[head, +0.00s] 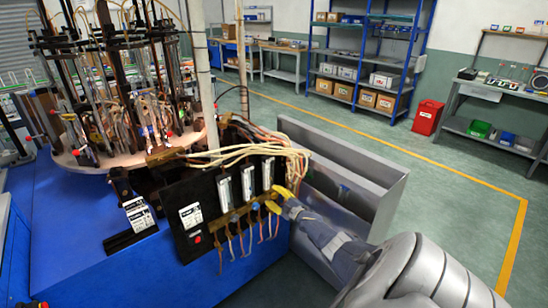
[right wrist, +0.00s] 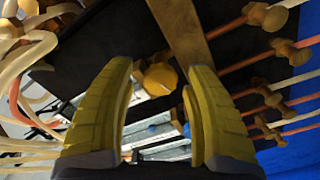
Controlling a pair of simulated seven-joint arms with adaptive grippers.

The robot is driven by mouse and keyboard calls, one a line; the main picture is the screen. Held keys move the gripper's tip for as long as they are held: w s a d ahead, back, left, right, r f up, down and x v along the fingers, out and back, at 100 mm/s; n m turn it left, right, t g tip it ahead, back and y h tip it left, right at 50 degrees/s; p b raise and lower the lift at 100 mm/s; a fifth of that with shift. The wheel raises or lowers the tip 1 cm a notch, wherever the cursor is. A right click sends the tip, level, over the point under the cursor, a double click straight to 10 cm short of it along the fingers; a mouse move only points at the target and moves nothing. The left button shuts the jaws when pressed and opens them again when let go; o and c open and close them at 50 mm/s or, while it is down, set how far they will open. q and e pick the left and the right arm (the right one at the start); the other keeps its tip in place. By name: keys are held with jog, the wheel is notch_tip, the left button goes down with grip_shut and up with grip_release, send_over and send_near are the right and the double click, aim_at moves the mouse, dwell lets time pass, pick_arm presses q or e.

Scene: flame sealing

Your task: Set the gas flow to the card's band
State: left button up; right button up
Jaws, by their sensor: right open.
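A black gas panel (head: 205,240) carries upright flowmeters (head: 247,183) with clear tubes. A brass manifold bar (head: 238,213) with small valve knobs runs below them. A white printed card (head: 136,214) stands on a black base left of the panel; its text is too small to read. My right gripper (head: 276,198) is open at the right end of the bar. In the right wrist view a brass-yellow knob (right wrist: 160,77) lies between the yellow fingertips (right wrist: 158,68), with space on both sides. My left gripper is not in view.
Pale hoses (head: 250,150) loop over the panel's top, close to my right gripper. Orange-ended hoses (head: 247,243) hang below the bar. A grey metal trough (head: 355,170) stands right of the panel. A round machine table (head: 110,160) with burners and glass tubes is at left.

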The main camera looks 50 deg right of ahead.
jog(key=shift+s+f, duration=0.15)
jog(key=shift+s, duration=0.45)
jog(key=s+a, duration=0.1)
jog(key=s, duration=0.9)
jog(key=shift+s+a, duration=0.35)
jog(key=shift+a, duration=0.05)
